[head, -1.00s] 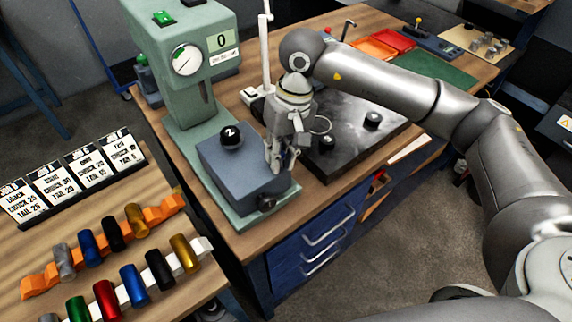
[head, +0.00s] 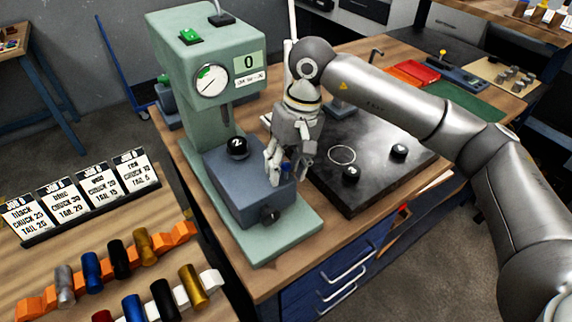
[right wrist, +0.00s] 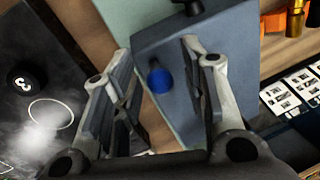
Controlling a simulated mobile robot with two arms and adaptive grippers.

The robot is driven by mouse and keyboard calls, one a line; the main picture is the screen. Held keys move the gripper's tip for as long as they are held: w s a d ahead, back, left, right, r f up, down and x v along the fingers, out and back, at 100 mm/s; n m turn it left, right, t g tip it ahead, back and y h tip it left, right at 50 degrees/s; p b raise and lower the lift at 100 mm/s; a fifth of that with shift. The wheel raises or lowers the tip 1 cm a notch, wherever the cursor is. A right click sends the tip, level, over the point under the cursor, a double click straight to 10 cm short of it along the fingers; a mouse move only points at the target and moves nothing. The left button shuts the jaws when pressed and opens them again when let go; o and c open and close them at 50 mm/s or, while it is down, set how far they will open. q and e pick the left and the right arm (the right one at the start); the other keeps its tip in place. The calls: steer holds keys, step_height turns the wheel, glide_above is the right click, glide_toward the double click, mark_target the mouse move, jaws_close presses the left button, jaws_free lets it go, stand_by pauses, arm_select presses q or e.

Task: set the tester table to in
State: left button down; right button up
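The tester (head: 208,95) is a green machine with a round dial and a display showing 0. Its table (head: 235,190) is a blue-grey block on a green base. A black ball marked 2 (head: 237,147) sits on top of the table, and a black knob (head: 270,214) is on its front. A blue knob (right wrist: 158,80) sticks out at the table's right side; it also shows partly in the head view (head: 286,167). My right gripper (head: 288,178) is open at that side. In the right wrist view its fingers stand apart, with the blue knob between them. My left gripper is not in view.
A dark plate (head: 370,170) with black pieces and a white ring lies right of the tester. Racks of coloured cylinders (head: 120,260) and job cards (head: 85,195) are on the front left bench. Red trays (head: 415,72) lie at the back.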

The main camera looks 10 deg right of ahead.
steer(key=shift+r, duration=0.2)
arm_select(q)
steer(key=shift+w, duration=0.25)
arm_select(e)
step_height(320, 180, up, 11)
steer(key=d, duration=0.2)
steer(key=shift+w+d+r, duration=0.15)
steer(key=shift+r, duration=0.05)
